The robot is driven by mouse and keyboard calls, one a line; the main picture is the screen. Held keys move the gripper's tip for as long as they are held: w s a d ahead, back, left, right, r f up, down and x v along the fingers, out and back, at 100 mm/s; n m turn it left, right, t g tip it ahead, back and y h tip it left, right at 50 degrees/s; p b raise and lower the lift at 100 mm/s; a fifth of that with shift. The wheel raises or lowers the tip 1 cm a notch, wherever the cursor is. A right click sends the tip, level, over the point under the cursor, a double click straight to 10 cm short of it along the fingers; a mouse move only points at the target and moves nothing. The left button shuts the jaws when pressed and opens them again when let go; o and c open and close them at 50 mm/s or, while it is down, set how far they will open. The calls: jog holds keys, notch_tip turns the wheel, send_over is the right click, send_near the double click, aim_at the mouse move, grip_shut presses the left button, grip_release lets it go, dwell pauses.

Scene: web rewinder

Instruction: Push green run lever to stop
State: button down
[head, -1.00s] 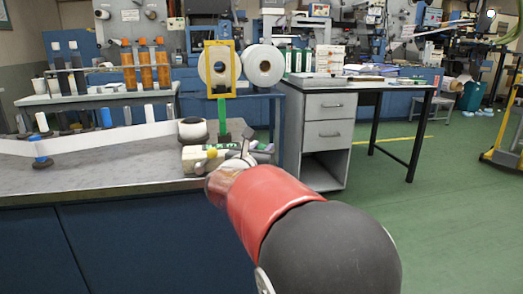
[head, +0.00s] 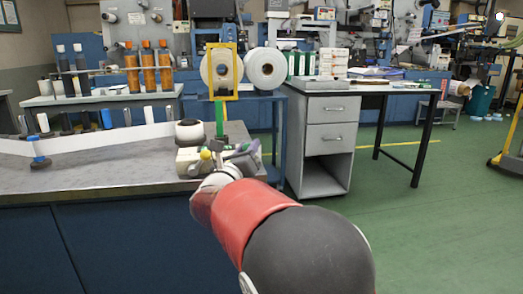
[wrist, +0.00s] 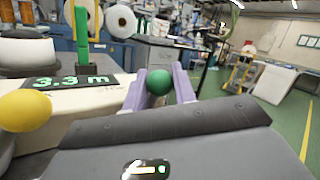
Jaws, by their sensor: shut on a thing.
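The green run lever's round knob (wrist: 159,82) sits between the two pale purple fingers of my gripper (wrist: 160,88) in the wrist view. The fingers are shut on it from both sides. The lever's stem below the knob is hidden by my gripper's body. In the head view my gripper (head: 236,155) is at the right end of the bench, beside the pale rewinder housing (head: 190,158). A display (wrist: 70,81) on the housing reads 3.3 m in green.
A yellow knob (wrist: 25,110) stands left of my gripper. A green post (wrist: 81,35) rises behind the display. A white-and-dark roll (head: 189,131) and the white web (head: 110,138) lie to the left on the bench. The green floor at right is open.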

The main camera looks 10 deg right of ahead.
jog(key=n+t, duration=0.1)
jog(key=n, duration=0.1)
jog(key=a+n+t, duration=0.1)
jog(key=shift+a+n+y, duration=0.25)
jog(key=shift+n+y, duration=0.15)
jog(key=shift+a+n+t+y, duration=0.25)
jog(key=shift+n+t, duration=0.1)
jog(key=shift+n, duration=0.35)
jog(key=shift+a+n+t+y, duration=0.25)
jog(key=shift+n+t, duration=0.1)
jog(key=shift+n, duration=0.35)
jog(key=c, duration=1.1)
grip_release()
jog(key=shift+c, duration=0.2)
